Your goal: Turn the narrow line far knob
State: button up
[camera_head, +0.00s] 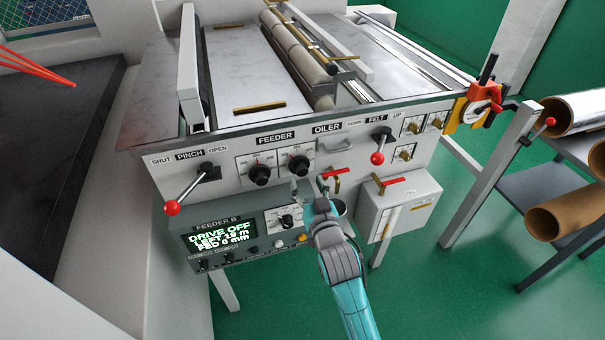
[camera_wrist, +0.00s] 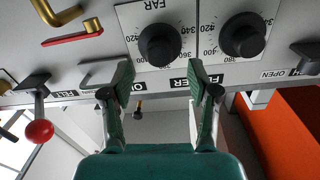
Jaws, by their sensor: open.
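The far knob (camera_wrist: 160,45) is black and round on a white dial plate marked FAR in the wrist view. In the head view it is the right one of two dials under the FEEDER label (camera_head: 300,167). My gripper (camera_wrist: 160,76) is open and empty, with its fingers apart on either side of the knob's line in the wrist view. The knob appears beyond the fingertips, and I see no contact. In the head view my gripper (camera_head: 311,191) is just below the dials. The knob's pointer and the narrow line are too small to make out.
A second black knob (camera_wrist: 242,36) sits close beside it. A red-handled brass valve (camera_head: 331,172) and a grey pull handle (camera_head: 334,145) are to the right. The pinch lever (camera_head: 172,207) is left. The FEEDER B display box (camera_head: 222,238) reads DRIVE OFF below.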

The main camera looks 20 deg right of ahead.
aim_at(303, 173)
jog(key=shift+w+d, duration=0.1)
jog(key=shift+w, duration=2.25)
grip_shut()
